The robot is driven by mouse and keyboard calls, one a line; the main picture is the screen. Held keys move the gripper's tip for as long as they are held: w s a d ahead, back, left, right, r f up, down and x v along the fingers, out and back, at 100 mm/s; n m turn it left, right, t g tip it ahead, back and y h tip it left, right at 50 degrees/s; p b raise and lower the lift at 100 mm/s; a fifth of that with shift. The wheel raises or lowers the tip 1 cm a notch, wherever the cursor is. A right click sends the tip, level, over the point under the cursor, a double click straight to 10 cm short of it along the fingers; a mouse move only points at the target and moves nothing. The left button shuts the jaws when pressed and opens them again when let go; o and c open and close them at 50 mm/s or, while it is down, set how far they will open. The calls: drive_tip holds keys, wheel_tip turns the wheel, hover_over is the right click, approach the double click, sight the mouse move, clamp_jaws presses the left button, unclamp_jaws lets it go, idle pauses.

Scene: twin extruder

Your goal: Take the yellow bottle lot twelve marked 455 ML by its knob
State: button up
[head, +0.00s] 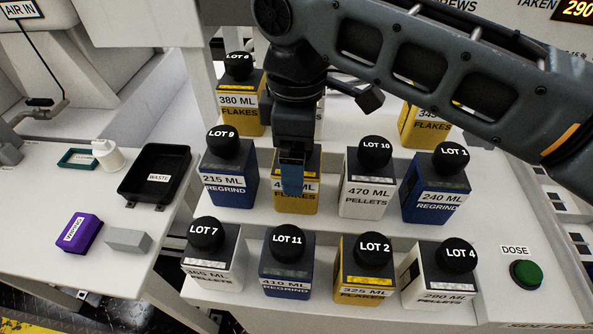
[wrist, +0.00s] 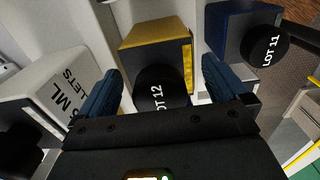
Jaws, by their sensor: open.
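The yellow lot twelve bottle (head: 297,203) stands in the middle row in the head view, its label partly hidden; "FLAKES" and a leading 4 show. My gripper (head: 291,182) comes down over it and hides its knob there. In the wrist view the yellow bottle (wrist: 155,38) is ahead, with its black round knob (wrist: 160,86) reading "OT 12". My open gripper (wrist: 161,72) has one blue finger on each side of the knob, with visible gaps. The gripper's body hides the knob's near edge.
Close neighbours are the blue lot 9 bottle (head: 228,180) at left and white lot 10 bottle (head: 367,190) at right. The front row holds lot 7, lot 11 (head: 288,275), lot 2 and lot 4. A black waste bin (head: 155,175) stands left.

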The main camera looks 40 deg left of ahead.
drive_tip(key=shift+f, duration=0.4)
drive_tip(key=c, duration=1.1)
drive_tip(key=shift+c, duration=0.2)
